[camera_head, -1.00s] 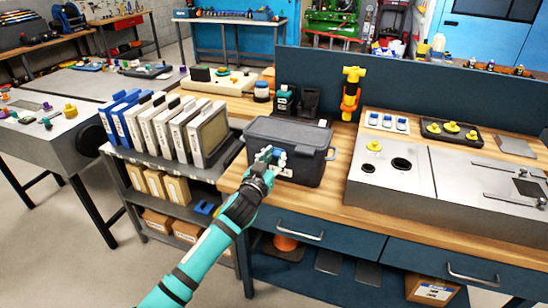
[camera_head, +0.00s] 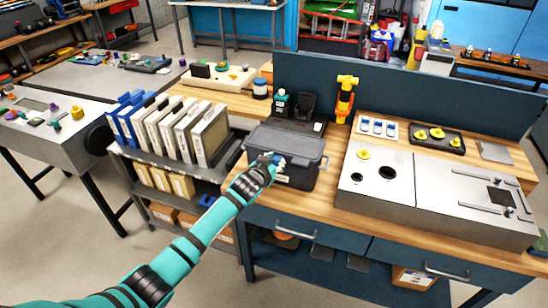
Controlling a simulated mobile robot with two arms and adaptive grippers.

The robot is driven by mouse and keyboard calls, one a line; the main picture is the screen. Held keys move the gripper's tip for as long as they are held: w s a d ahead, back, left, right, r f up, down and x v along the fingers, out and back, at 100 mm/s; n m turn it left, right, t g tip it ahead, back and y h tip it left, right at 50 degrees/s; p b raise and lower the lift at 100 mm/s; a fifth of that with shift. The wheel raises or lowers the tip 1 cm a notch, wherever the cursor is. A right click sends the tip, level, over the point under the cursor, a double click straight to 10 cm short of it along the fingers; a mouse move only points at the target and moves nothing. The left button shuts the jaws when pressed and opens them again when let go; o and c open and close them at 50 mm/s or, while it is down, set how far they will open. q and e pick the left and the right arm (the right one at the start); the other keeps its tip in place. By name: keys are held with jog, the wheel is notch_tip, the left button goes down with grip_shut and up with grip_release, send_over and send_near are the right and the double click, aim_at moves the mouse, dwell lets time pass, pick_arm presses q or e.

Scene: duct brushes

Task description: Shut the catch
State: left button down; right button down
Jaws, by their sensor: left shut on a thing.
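A dark grey lidded box (camera_head: 305,142) stands on the wooden bench top (camera_head: 240,190) with its lid down. My left gripper (camera_head: 275,161) is at the left part of the box's front, where the catch is, and is shut on the catch. The gripper covers most of the catch, so I cannot tell its angle. A small pale label shows beside the fingers. My right gripper is not in view.
Left of the box, upright panel filters (camera_head: 203,138) fill a grey shelf cart. Behind it stand a dark bottle (camera_head: 280,103) and an orange-yellow tool (camera_head: 345,98). A grey metal unit with holes (camera_head: 405,185) is at the right. A narrow strip of bench in front is clear.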

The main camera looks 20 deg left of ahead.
pick_arm(q)
jog(key=c, duration=1.1)
grip_release()
jog(key=shift+s, duration=0.15)
jog(key=v, duration=1.1)
jog(key=shift+s+r, duration=0.2)
jog(key=shift+s, duration=0.1)
